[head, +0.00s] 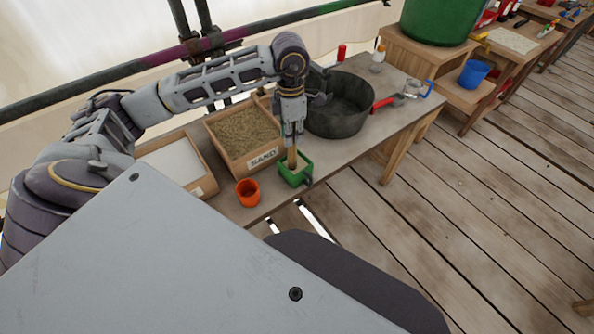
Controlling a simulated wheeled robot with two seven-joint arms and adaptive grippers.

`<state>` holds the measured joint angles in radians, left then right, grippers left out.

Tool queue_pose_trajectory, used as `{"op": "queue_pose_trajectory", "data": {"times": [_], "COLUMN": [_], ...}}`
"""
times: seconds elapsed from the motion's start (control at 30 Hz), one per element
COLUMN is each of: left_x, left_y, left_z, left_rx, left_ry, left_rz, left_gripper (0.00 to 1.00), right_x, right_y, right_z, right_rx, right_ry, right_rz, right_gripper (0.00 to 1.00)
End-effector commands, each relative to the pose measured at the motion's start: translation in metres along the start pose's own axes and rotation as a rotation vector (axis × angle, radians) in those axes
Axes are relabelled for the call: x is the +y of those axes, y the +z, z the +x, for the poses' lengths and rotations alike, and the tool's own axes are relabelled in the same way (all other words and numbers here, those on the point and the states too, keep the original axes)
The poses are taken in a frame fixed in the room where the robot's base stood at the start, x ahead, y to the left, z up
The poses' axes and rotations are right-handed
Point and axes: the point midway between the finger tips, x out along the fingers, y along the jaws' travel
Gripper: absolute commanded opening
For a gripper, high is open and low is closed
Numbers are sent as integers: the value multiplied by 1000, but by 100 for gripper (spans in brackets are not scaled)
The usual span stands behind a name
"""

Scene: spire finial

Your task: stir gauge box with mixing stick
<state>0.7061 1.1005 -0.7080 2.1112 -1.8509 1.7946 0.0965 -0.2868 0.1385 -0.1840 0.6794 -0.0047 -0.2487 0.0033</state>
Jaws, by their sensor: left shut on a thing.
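The green gauge box (287,178) stands on the wooden workbench (342,152) near its front edge. The mixing stick (292,156) is a short tan wooden piece that shows below my left gripper (293,143). My left gripper is shut on the stick and points straight down over the gauge box. The stick's lower end reaches down into the box's opening; its tip and most of the box's contents are hidden. My right gripper is not in view.
An orange cup (247,192) stands just left of the gauge box. A wooden box labelled SAND (262,158) sits behind it, with a white-filled tray (178,165) at left. A dark bucket (338,121), a red-handled tool (384,104) and small bottles stand to the right.

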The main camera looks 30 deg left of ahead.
Motion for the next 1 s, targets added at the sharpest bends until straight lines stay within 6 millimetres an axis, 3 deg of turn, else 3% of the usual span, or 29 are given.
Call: {"op": "queue_pose_trajectory", "data": {"times": [0.2,0.77,1.0], "left_x": [0,0,0], "left_y": [0,0,0], "left_z": [0,-29,-40], "left_rx": [0,-1,-1], "left_ry": [0,1,1], "left_rz": [0,0,0], "left_gripper": [0,0,0], "right_x": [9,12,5], "right_y": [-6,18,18], "right_z": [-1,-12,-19], "right_rx": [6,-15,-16], "right_ry": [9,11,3], "right_rz": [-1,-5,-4], "right_gripper": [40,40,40]}}
